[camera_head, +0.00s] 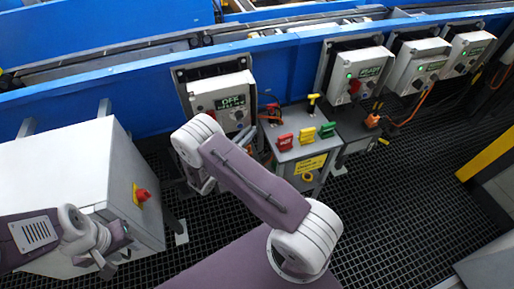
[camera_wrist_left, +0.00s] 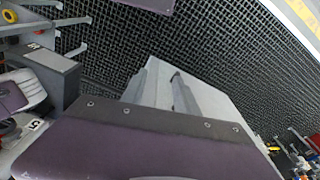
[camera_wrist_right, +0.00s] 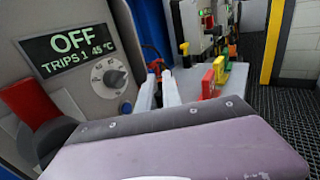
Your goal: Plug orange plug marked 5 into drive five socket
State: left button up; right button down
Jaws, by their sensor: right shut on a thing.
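An orange plug (camera_head: 372,121) with an orange cable sits on the dark unit at the foot of the drives. Its marking cannot be read. My right gripper (camera_wrist_right: 163,88) is beside the nearest drive box (camera_head: 222,98), which reads OFF. Its fingers are close together, and what they hold is hidden. My left gripper (camera_head: 103,264) is low at the left, in front of the white cabinet (camera_head: 60,175). Its jaw gap is unclear. No socket's number is readable.
A grey stand (camera_head: 303,155) holds red, yellow and green blocks beside my right arm. More drive boxes (camera_head: 360,75) with green lights line the blue conveyor frame (camera_head: 110,85). A red knob (camera_head: 142,195) sticks out from the cabinet.

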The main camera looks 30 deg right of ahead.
jog(key=r, duration=0.1)
jog(key=d+r, duration=0.1)
jog(key=r, duration=0.1)
jog(key=shift+w+d+g+h+p, duration=0.15)
jog(key=shift+w+g+h+p, duration=0.15)
jog(key=shift+g+p, duration=0.1)
jog(key=shift+d+f, duration=0.15)
jog(key=shift+f+b, duration=2.35)
jog(key=shift+f, duration=0.45)
jog(key=shift+f+b, duration=1.25)
jog(key=shift+f, duration=0.35)
jog(key=c, duration=1.4)
grip_release()
jog(key=shift+c, duration=0.2)
